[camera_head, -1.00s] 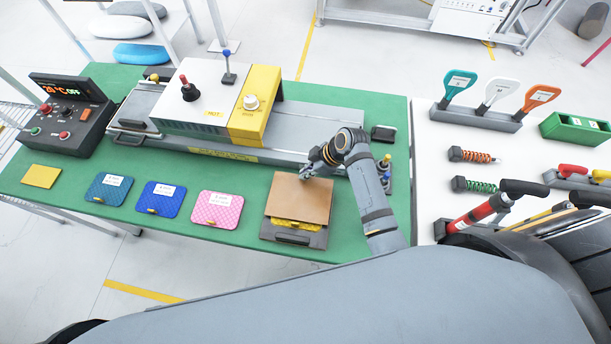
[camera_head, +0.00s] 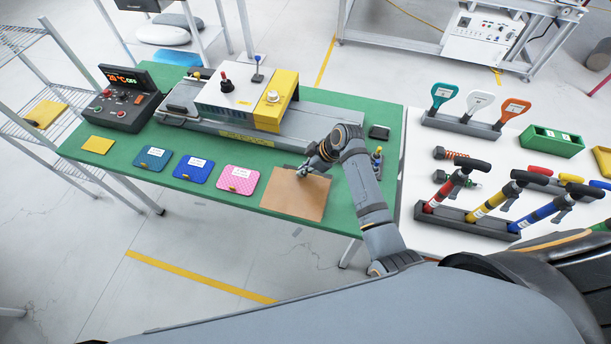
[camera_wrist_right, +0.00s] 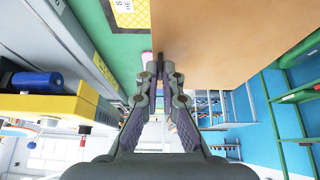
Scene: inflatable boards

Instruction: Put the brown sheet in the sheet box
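The brown sheet (camera_head: 295,196) is a flat square at the front edge of the green table. My right gripper (camera_head: 303,172) is at its far edge, and the fingers look closed on that edge. In the right wrist view the fingertips (camera_wrist_right: 166,62) are close together at the edge of the brown sheet (camera_wrist_right: 225,35). The sheet hides nearly all of the dark tray with yellow in it that showed under it before; I cannot tell whether that tray is the sheet box. My left gripper is not in view.
Blue-green (camera_head: 153,157), blue (camera_head: 194,168) and pink (camera_head: 238,179) pads lie in a row left of the sheet, with a yellow pad (camera_head: 98,145) beyond. A white and yellow machine (camera_head: 245,102) stands behind. A wire shelf (camera_head: 75,125) is at far left.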

